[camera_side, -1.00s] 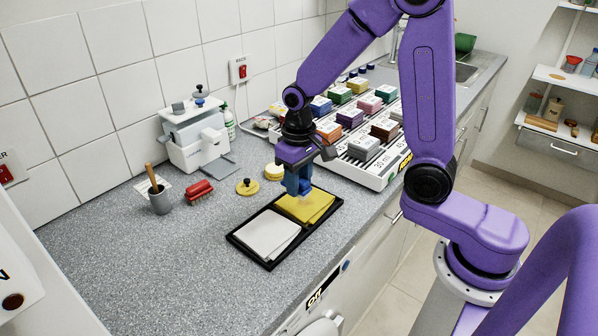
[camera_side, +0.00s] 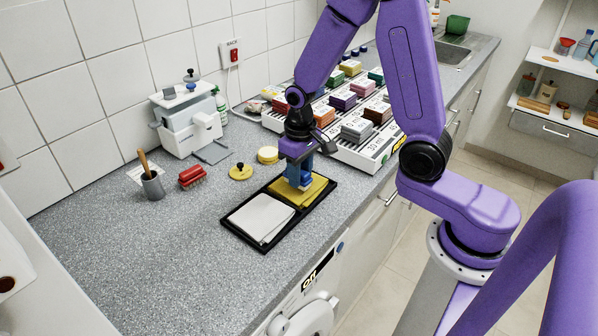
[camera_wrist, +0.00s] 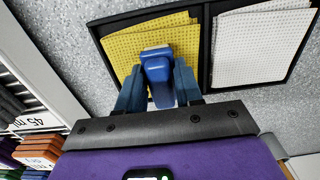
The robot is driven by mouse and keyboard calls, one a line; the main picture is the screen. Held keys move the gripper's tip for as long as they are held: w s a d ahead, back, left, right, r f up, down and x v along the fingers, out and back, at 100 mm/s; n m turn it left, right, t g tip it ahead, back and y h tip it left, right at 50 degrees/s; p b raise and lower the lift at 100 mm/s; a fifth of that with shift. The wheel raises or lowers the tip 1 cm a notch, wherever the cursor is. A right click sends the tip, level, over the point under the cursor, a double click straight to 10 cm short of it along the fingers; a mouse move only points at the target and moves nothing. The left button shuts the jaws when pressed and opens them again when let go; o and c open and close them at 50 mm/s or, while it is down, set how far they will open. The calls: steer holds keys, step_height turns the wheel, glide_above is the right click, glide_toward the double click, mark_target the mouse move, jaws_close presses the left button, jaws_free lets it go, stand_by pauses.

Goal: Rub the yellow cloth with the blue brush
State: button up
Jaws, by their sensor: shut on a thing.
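My gripper (camera_side: 299,170) is shut on the blue brush (camera_wrist: 157,66) above the black tray (camera_side: 262,248). The brush points down at the yellow cloth (camera_side: 319,191), which lies in the tray's far compartment. In the wrist view the brush's blue top shows between my two fingers, over the lower part of the yellow cloth (camera_wrist: 130,34). The bristles are mostly hidden, and I cannot tell for sure whether they touch the cloth. A white cloth (camera_side: 258,219) lies flat in the tray's near compartment.
A red brush (camera_side: 192,177), a yellow knobbed disc (camera_side: 240,172) and a grey cup (camera_side: 152,186) with a wooden handle stand left of the tray. A rack of coloured blocks (camera_side: 356,155) stands behind it. The counter's near left is clear.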

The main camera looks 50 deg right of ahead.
steer(key=shift+a, duration=1.55)
step_height(320, 180, up, 8)
steer(key=shift+d, duration=0.1)
